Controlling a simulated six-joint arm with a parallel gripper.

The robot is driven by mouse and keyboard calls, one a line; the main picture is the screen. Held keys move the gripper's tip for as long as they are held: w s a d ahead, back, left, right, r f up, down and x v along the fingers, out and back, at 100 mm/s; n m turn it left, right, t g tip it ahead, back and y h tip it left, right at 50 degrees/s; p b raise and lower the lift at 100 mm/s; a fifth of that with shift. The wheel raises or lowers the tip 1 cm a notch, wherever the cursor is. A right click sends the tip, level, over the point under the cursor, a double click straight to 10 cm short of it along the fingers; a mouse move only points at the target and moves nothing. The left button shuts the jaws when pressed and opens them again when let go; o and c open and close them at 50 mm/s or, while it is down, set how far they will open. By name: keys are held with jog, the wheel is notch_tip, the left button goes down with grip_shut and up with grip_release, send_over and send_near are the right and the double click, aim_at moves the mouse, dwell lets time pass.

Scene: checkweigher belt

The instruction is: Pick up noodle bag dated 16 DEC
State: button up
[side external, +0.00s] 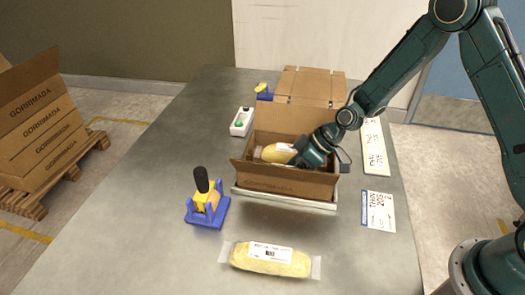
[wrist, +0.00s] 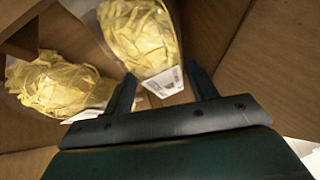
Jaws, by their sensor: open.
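An open cardboard box (side external: 285,186) stands on the table with noodle bags inside. My gripper (wrist: 161,73) is down in the box, open. In the wrist view one yellow noodle bag (wrist: 140,35) lies just beyond the fingertips, with its white label end between them. I cannot tell whether the fingers touch it. A second noodle bag (wrist: 55,85) lies to the left, its label partly behind the gripper. The side view shows a bag (side external: 277,152) in the box beside my gripper. Another noodle bag (side external: 270,260) lies on the table in front, label up. I cannot read any date.
The box sits on a pale metal platform (side external: 285,203). Printed cards (side external: 378,211) lie at right. The table's left part (side external: 120,220) is clear.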

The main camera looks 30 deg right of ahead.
jog(key=shift+w+a+f, duration=0.2)
jog(key=shift+a+f, duration=0.2)
jog(key=shift+f, duration=0.15)
jog(key=c, duration=0.8)
